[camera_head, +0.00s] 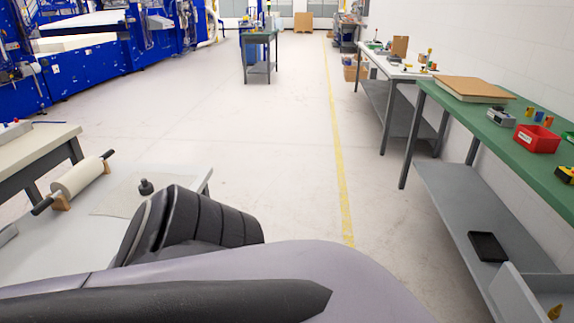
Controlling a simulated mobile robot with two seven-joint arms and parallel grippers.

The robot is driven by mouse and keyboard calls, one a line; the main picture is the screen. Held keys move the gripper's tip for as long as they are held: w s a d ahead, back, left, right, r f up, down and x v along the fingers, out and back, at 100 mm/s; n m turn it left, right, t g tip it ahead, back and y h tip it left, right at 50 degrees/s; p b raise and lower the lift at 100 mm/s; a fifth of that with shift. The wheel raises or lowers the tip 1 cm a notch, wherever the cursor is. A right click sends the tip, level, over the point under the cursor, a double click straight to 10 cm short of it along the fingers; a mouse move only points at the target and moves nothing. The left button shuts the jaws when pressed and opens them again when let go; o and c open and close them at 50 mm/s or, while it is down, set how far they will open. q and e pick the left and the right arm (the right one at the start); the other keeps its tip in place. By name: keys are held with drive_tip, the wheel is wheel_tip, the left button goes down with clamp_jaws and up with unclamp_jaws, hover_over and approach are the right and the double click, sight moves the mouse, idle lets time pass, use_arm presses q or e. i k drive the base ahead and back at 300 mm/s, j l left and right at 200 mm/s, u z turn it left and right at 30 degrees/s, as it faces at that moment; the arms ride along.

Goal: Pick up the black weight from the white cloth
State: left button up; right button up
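A small black weight (146,187) with a knob on top stands upright on a thin off-white cloth (113,206). The cloth lies flat on a light table at the lower left. My own arm parts, grey-purple and black, fill the bottom of the view and hide the right and near parts of the cloth and table. Neither of my grippers can be seen. Nothing is seen touching the weight.
A cream roller (83,175) with black handles rests on wooden supports left of the cloth. A green-topped bench (495,138) with a red bin (537,139) stands at right. The floor between is clear. Blue machines (85,77) stand at back left.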

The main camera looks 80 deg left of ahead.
sight(146, 188)
drive_tip(key=u, duration=3.35)
drive_tip(key=k+l, duration=0.1)
drive_tip(key=k, duration=0.3)
drive_tip(key=i+l+u, duration=0.1)
drive_tip(key=i+l, duration=0.2)
drive_tip(key=i+l+u, duration=0.25)
drive_tip(key=i+l, duration=0.25)
drive_tip(key=l, duration=0.15)
drive_tip(key=i+l+u, duration=0.1)
drive_tip(key=i+l, duration=0.15)
drive_tip(key=i+l+u, duration=0.15)
drive_tip(key=l, duration=0.35)
drive_tip(key=i+l+u, duration=0.1)
drive_tip(key=i+l, duration=0.2)
drive_tip(key=l, duration=0.1)
